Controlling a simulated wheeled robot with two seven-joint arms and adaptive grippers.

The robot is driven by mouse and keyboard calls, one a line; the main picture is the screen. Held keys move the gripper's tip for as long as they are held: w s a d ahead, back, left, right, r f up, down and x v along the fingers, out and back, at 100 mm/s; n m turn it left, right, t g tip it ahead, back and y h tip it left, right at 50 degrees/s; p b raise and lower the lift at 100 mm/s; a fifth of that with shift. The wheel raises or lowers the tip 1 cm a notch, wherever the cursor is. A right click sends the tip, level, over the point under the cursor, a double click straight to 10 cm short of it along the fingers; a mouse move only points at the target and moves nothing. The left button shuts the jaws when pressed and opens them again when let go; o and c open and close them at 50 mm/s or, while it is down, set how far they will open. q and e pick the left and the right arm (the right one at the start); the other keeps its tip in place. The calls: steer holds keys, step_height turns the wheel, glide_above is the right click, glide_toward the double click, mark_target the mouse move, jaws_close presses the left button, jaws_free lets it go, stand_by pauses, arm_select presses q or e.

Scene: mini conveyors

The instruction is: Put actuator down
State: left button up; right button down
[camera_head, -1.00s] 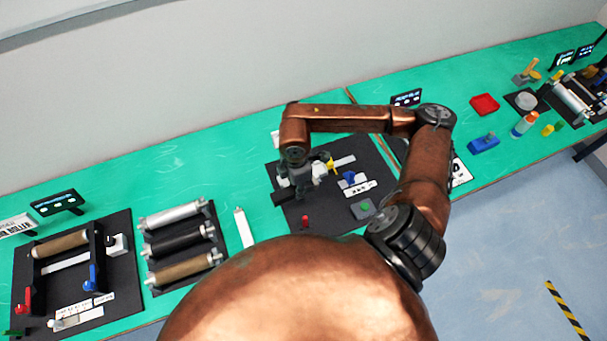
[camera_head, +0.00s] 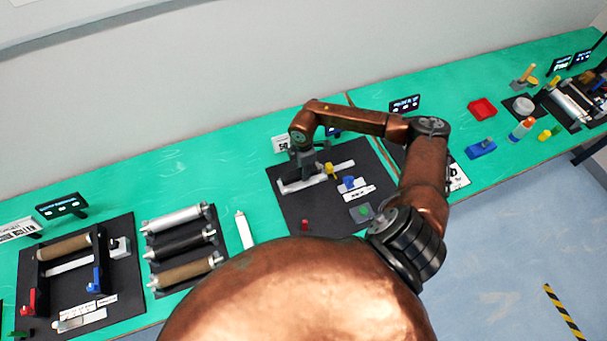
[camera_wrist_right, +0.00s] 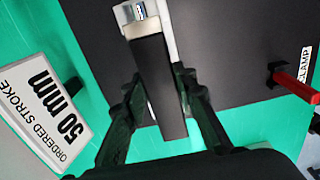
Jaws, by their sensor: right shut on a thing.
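My right gripper (camera_wrist_right: 158,75) is shut on the actuator, a long dark body (camera_wrist_right: 158,95) with a shiny metal end (camera_wrist_right: 133,12) in the right wrist view. In the head view my right gripper (camera_head: 304,164) is over the black mat (camera_head: 292,215), by a pale bar (camera_head: 340,168). The actuator is hard to make out there, and I cannot tell whether it touches the mat or bar. My left gripper is not in view.
A "50 mm" sign (camera_wrist_right: 48,112) stands close to the gripper. A red clamp handle (camera_wrist_right: 297,88), a yellow part (camera_head: 330,170) and a blue part (camera_head: 348,183) are nearby. A roller rack (camera_head: 180,240) lies left. Green table at the back left is clear.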

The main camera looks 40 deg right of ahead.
steer(key=shift+w+d+f, duration=0.15)
steer(key=shift+w+f, duration=0.05)
steer(key=shift+f, duration=0.1)
step_height(320, 180, down, 3)
steer(key=shift+r+p, duration=0.1)
steer(key=shift+p, duration=0.35)
steer(key=shift+f, duration=0.25)
steer(key=c, duration=1.6)
jaws_free()
